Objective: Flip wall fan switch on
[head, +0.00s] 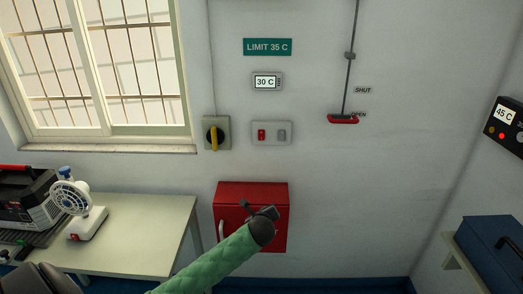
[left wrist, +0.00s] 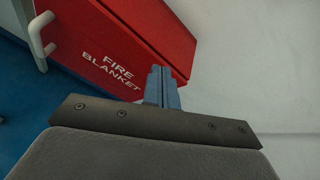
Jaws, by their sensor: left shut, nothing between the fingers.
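On the wall, a switch plate (head: 271,133) carries a red rocker and a grey rocker. To its left is a grey box with a yellow rotary handle (head: 214,138), which stands upright. No label shows which of these is the fan switch. My left gripper (head: 266,212) is in front of the red fire blanket box, below the switch plate. In the left wrist view its fingers (left wrist: 162,88) are together and empty, with the red box behind them.
The red fire blanket box (head: 230,198) has a white handle. A small white fan (head: 72,195) stands on the table (head: 150,220) at left.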

